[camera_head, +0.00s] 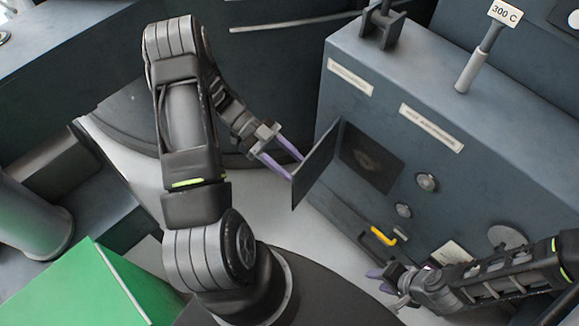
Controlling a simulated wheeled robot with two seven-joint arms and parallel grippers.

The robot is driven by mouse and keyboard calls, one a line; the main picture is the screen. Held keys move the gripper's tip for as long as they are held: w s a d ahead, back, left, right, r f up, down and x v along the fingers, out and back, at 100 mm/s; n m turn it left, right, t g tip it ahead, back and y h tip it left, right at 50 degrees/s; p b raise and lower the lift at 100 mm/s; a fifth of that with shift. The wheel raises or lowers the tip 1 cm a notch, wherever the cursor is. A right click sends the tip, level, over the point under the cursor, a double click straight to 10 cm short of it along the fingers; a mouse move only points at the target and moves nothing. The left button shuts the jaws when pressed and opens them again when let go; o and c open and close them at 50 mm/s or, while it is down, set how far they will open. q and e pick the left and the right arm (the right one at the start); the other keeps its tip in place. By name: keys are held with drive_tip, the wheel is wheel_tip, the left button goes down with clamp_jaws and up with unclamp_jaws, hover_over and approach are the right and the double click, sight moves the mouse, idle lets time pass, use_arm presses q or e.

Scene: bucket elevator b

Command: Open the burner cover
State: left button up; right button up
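The burner cover (316,168) is a thin dark panel. It stands swung out from the front of the grey-blue cabinet, and the dark square burner opening (371,158) shows to its right. My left gripper (297,168) has two purple fingers spread apart. Their tips are at the cover's outer edge; I cannot tell whether they touch it. My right gripper (377,281) is low in front of the cabinet, below the yellow handle, away from the cover. Its purple fingers appear apart, with nothing seen between them.
The cabinet (480,150) carries round knobs (427,182), a yellow handle (383,236) and labels. A lever tagged 300 C (470,72) stands on top. A green box (85,290) is at the lower left. Pale floor shows between my arms.

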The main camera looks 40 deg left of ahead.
use_arm(q)
wheel_tip(320, 180, up, 6)
drive_tip(key=p, duration=0.1)
drive_tip(key=shift+r, duration=0.15)
drive_tip(key=shift+p, duration=0.3)
